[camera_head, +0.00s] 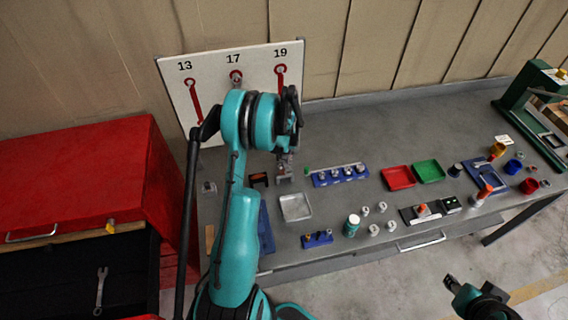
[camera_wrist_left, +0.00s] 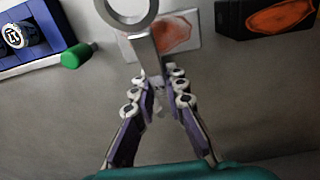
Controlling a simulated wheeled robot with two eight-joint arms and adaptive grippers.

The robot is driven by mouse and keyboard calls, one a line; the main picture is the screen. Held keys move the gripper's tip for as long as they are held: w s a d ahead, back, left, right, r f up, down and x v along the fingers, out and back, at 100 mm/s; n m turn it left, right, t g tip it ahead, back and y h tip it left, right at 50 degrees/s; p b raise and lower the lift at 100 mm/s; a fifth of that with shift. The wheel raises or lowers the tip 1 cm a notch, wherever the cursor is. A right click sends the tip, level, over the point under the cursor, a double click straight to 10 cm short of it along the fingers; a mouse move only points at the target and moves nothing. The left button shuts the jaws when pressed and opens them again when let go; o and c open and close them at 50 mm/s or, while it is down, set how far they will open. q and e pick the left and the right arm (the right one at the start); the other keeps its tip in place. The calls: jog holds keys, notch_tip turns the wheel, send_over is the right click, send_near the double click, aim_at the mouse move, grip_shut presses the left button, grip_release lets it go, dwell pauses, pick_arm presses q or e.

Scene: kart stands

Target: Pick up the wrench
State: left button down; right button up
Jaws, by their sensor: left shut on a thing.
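My left gripper (camera_head: 286,163) is over the left part of the grey workbench. In the left wrist view my left gripper (camera_wrist_left: 157,90) is shut on the shaft of a grey metal wrench (camera_wrist_left: 150,50). The wrench's ring end points away from the gripper and is cut off by the top edge. In the head view the held wrench is small and hard to make out. Another wrench (camera_head: 101,290) lies in the open drawer of the red cabinet. My right gripper (camera_head: 451,284) is low at the right, off the bench; its jaws are too small to read.
A white board (camera_head: 215,68) marked 13, 17 and 19 stands behind the bench (camera_head: 345,120); my arm hides part of it. A silver tray (camera_head: 295,207), blue socket rack (camera_head: 340,175), red tray (camera_head: 398,178) and green tray (camera_head: 429,171) stand on the bench. Its back middle is clear.

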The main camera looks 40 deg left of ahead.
pick_arm(q)
jog(key=r, duration=0.2)
jog(key=d+r, duration=0.1)
jog(key=r, duration=0.1)
jog(key=shift+d+r, duration=0.1)
jog(key=d+r+p, duration=0.1)
jog(key=d+r, duration=0.5)
jog(key=d, duration=0.4)
jog(key=shift+s+d, duration=0.15)
jog(key=shift+d, duration=0.15)
